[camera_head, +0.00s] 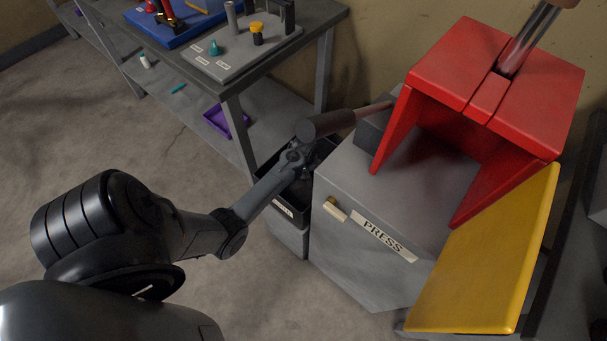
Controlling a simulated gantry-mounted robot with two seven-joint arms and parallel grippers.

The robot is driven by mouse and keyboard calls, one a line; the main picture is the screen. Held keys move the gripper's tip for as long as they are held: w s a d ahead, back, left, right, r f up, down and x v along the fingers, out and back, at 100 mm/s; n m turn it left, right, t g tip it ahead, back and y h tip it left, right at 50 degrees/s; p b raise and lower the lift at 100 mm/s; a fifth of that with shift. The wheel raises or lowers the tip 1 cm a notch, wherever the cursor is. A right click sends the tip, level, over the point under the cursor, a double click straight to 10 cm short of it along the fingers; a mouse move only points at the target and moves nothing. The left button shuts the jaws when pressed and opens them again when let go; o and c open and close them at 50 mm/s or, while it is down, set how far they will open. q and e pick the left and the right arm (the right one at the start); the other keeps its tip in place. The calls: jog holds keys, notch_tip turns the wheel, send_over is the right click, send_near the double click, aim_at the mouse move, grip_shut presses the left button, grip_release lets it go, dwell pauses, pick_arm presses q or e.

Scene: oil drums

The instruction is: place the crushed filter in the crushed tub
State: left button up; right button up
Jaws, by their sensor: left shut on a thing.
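The crushed tub (266,203) is a black open bin with a white label on its front. It stands just left of the press, on a grey block. I cannot tell whether the filter touches the tub. My right gripper is not in view.
The grey press (345,185) has a red frame (450,65) and an open yellow door (485,265). Its dark lever handle (325,124) juts out close above my left gripper. A workbench (255,75) stands behind the tub, with a purple tray (218,122) on its lower shelf.

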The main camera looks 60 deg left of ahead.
aim_at(304, 176)
pick_arm(q)
jog(key=shift+f, duration=0.45)
jog(key=shift+r, duration=0.1)
jog(key=o, duration=1.3)
jog(key=shift+f, duration=0.2)
jog(key=shift+o, duration=0.2)
jog(key=shift+r, duration=0.15)
notch_tip(304, 176, up, 12)
jog(key=d+p, duration=0.1)
jog(key=p, duration=0.5)
jog(key=shift+s+d, duration=0.3)
jog(key=shift+s, duration=0.1)
